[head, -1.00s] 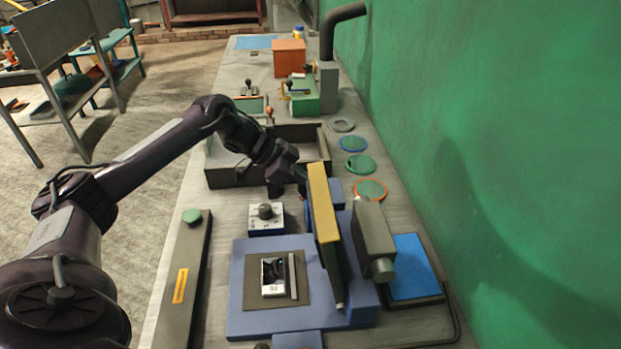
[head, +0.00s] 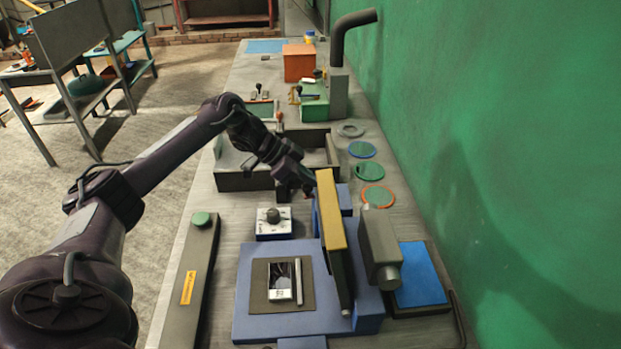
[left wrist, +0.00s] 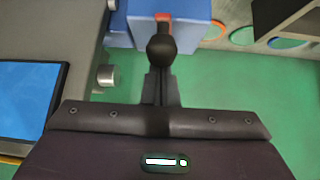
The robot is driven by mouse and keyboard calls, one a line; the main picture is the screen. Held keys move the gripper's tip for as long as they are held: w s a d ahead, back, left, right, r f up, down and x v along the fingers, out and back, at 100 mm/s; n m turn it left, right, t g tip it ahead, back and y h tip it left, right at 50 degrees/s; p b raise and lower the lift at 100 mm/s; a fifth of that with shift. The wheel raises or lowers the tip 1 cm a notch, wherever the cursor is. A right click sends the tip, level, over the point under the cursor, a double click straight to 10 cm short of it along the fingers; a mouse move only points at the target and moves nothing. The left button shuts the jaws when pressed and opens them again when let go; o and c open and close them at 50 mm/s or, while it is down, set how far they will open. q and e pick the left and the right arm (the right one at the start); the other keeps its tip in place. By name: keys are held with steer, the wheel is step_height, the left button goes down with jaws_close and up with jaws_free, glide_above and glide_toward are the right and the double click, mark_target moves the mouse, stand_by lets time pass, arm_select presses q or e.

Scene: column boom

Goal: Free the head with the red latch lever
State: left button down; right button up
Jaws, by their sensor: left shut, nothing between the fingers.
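The head is a long arm with a yellow top (head: 331,212), standing over a blue base (head: 250,275) on the bench. The red latch lever (left wrist: 163,17) shows at the top of the left wrist view, with a dark round knob (left wrist: 162,48) on its near end, against a blue block (left wrist: 190,22). My left gripper (left wrist: 160,72) is shut and empty, its fingertips right at the knob; I cannot tell whether they touch. In the head view my left gripper (head: 309,187) is at the far end of the yellow-topped arm and the lever cannot be made out. My right gripper is not in view.
A dark grey block with a round knob (head: 379,248) and a blue pad (head: 417,274) stand right of the head. A white dial box (head: 273,223) is to its left. An open dark tray (head: 240,181) lies beyond. A green wall borders the right.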

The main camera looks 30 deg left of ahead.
arm_select(q)
steer(key=shift+s+a+f, duration=0.1)
steer(key=shift+f, duration=0.05)
steer(key=b+v, duration=0.2)
steer(key=v, duration=0.5)
steer(key=shift+r, duration=0.4)
steer(key=shift+s+a, duration=0.1)
steer(key=shift+a, duration=0.05)
steer(key=shift+f, duration=0.1)
